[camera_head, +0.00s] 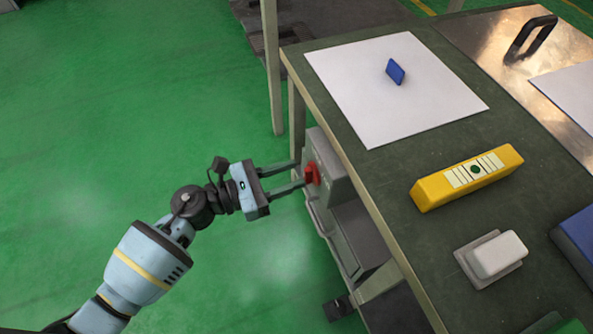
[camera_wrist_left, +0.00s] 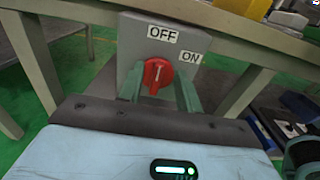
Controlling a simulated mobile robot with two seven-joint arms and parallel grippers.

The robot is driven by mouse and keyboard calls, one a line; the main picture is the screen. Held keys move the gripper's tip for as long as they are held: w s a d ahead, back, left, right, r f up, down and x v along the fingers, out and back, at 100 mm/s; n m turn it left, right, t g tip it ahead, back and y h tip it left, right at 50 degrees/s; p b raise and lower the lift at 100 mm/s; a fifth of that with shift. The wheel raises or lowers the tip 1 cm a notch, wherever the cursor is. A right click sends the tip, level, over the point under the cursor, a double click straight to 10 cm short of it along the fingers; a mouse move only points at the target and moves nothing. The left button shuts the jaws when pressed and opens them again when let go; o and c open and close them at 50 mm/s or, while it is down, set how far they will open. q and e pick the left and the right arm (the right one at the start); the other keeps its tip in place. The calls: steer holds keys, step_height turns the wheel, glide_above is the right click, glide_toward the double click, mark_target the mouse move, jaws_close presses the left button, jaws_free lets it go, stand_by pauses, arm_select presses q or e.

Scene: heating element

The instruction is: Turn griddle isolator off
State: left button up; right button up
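The griddle isolator is a grey box (camera_head: 332,168) on the side of the table, with a red rotary knob (camera_head: 312,174). In the left wrist view the red knob (camera_wrist_left: 158,75) faces me, with an OFF label (camera_wrist_left: 162,34) above it and an ON label (camera_wrist_left: 189,58) to its upper right. The knob's white mark stands nearly upright, roughly towards OFF. My left gripper (camera_head: 302,173) is at the knob with its fingers apart. In the wrist view one finger is on each side of the knob, with gaps between; contact is not clear. My right gripper is out of view.
The table (camera_head: 370,185) stands just right of the box and its edge overhangs close by. On it are a yellow bar (camera_head: 440,190), a white sheet (camera_head: 375,105) with a blue piece (camera_head: 396,72), and a white block (camera_head: 497,255). Green floor (camera_head: 120,90) to the left is clear.

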arm_select(q)
steer(key=shift+x, duration=0.85)
steer(key=shift+w+d, duration=0.1)
steer(key=shift+d, duration=0.05)
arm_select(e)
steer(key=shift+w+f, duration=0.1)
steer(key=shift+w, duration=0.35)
arm_select(q)
jaws_close()
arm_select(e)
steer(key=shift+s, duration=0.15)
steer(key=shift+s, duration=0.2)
